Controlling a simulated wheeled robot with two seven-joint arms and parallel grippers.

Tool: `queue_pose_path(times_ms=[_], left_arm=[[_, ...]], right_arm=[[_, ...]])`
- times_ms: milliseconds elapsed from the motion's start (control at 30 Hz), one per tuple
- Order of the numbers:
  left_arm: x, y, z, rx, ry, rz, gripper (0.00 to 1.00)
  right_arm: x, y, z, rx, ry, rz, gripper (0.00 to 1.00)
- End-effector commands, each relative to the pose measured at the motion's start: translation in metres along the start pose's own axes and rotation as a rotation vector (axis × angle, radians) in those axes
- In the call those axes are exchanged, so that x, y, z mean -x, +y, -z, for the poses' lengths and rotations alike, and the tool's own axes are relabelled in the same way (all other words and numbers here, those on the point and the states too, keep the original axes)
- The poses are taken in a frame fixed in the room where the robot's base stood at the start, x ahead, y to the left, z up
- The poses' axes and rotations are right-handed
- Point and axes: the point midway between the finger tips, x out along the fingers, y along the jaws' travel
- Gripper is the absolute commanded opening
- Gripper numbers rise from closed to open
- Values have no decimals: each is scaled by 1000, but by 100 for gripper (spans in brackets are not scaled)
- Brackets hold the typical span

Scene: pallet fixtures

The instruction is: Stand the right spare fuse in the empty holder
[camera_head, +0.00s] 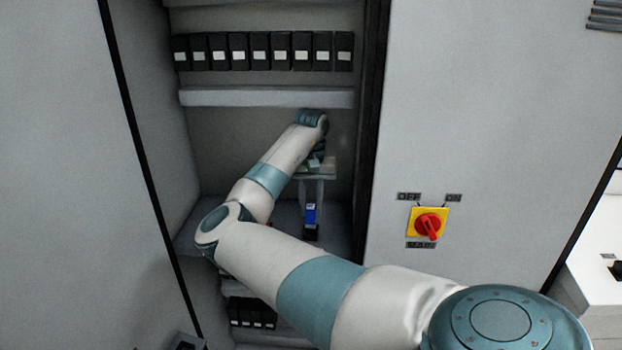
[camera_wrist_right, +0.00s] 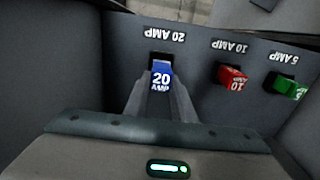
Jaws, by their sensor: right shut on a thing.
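My right gripper (camera_head: 311,205) reaches down inside the open cabinet, with its two fingers shut on the blue fuse (camera_head: 311,215). In the right wrist view the same blue fuse (camera_wrist_right: 161,77), marked 20 AMP, stands between the fingertips (camera_wrist_right: 161,95), at a dark slot under a 20 AMP label. I cannot tell whether its foot is still in the slot. A red 10 AMP fuse (camera_wrist_right: 231,77) and a green 5 AMP fuse (camera_wrist_right: 287,88) stand in the same rack (camera_wrist_right: 200,65). I cannot make out an empty holder. My left gripper is not in view.
A row of black holders with pale labels (camera_head: 263,51) runs along the cabinet's upper back, above a grey ledge (camera_head: 265,97). More black blocks (camera_head: 252,313) sit low, partly hidden by my arm. A red rotary switch (camera_head: 429,223) is on the right panel.

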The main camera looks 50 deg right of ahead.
Motion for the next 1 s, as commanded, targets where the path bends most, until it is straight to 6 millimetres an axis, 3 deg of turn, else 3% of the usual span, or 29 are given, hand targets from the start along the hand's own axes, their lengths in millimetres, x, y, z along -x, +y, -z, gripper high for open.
queue_pose_path(times_ms=[300,667,700,733,1000], left_arm=[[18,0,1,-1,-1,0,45],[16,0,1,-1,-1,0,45],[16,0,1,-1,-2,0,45],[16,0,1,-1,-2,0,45],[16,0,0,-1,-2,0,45]], right_arm=[[-30,0,-1,0,-3,0,0],[-34,0,-1,0,-1,0,0],[-33,0,0,0,-1,0,32],[-33,0,0,0,-1,0,40],[-33,0,0,0,-1,0,42]])
